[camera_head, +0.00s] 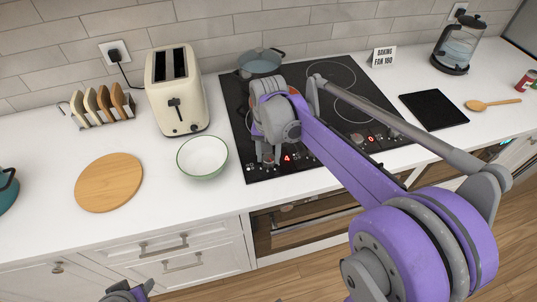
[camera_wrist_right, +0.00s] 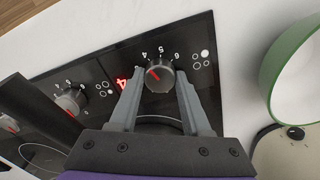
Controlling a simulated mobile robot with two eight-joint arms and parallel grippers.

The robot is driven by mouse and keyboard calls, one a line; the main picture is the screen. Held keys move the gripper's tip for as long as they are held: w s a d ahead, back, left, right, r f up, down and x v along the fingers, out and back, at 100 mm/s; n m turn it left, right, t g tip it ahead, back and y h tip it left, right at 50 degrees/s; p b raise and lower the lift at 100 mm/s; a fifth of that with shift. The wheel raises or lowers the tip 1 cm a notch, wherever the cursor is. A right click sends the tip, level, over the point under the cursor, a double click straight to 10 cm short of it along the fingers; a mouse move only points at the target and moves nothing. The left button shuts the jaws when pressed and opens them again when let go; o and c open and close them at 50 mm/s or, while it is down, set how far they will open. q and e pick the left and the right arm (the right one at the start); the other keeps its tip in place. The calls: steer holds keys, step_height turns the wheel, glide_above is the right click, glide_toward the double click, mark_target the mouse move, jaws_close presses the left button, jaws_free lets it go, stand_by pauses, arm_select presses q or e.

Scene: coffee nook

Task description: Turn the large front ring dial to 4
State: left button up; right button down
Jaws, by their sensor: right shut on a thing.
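The black glass cooktop (camera_head: 330,112) is set in the white counter, and its dials run along the front edge. My right gripper (camera_head: 268,160) is down at the cooktop's front left corner. In the right wrist view its fingers (camera_wrist_right: 160,82) are shut on a grey dial (camera_wrist_right: 160,76). The dial's red pointer is tilted up and left, among printed numbers 4, 5 and 6. A red display (camera_wrist_right: 122,82) beside it reads 4; it also shows in the head view (camera_head: 287,158). My left arm's end (camera_head: 128,292) barely shows at the bottom edge, its fingers unclear.
A second dial (camera_wrist_right: 72,100) is close beside the held one. A green-rimmed bowl (camera_head: 203,157) and cream toaster (camera_head: 177,92) stand left of the cooktop. A pot (camera_head: 260,63) is at the back. A round board (camera_head: 109,182) lies further left. My right arm crosses over the cooktop.

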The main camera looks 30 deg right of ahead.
mark_target(268, 158)
stand_by(0.5)
steer(key=shift+c, duration=1.8)
jaws_free()
step_height(268, 158, up, 11)
steer(key=shift+p, duration=0.35)
steer(key=shift+f, duration=0.15)
